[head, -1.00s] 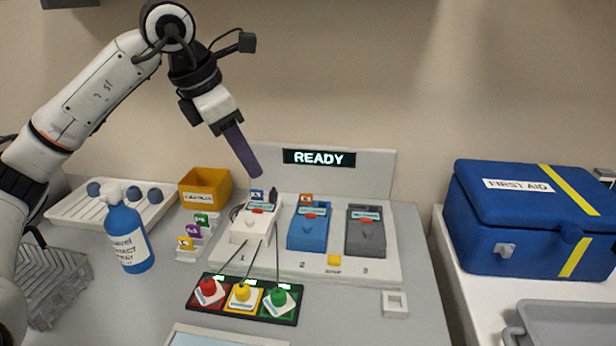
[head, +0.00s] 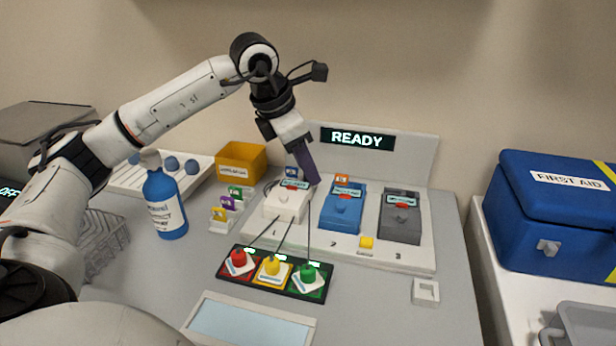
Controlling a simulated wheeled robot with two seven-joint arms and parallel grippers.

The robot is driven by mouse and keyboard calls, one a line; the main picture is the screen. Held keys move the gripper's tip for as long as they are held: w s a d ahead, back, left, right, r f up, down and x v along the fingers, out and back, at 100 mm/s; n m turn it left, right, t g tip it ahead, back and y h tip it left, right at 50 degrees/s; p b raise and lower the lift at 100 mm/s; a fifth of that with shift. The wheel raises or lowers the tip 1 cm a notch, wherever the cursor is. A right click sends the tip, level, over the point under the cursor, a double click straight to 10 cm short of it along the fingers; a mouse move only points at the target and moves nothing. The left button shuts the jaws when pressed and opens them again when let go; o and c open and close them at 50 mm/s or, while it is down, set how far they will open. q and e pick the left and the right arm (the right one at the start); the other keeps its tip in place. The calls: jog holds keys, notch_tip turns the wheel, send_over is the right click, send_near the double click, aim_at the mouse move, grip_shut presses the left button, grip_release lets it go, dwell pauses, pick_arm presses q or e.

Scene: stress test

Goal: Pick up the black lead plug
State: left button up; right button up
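My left gripper (head: 311,181) points down with its purple fingers just above the back right corner of the white module (head: 285,204), in slot 1 of the board. I see the fingers edge-on as one slab, so their opening does not show. I cannot make out the black lead plug; the fingers cover the spot behind the white module where a small dark upright piece showed earlier. A dark cable loop (head: 268,190) shows at the module's left side. My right gripper is out of view.
A blue module (head: 342,208) and a grey module (head: 400,217) stand to the right.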

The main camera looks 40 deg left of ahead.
pick_arm(q)
grip_shut()
dwell(0.3)
